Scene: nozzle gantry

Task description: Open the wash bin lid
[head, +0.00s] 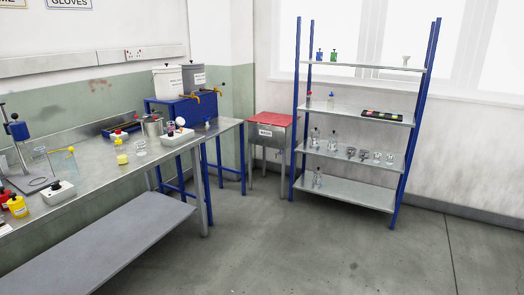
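The bin with a red lid (271,119) stands on legs in the corner, between the steel bench and the shelf rack. Its grey body (281,133) carries a small white label, too small to read. I take it to be the wash bin. The red lid lies flat over the top and looks closed. Neither of my grippers is in view.
A steel bench (105,175) with bottles, beakers and small devices runs along the left. Two lidded containers (168,82) with yellow taps stand on a blue stand at its far end. A blue-post shelf rack (345,190) is right of the bin. The floor (300,250) in front is clear.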

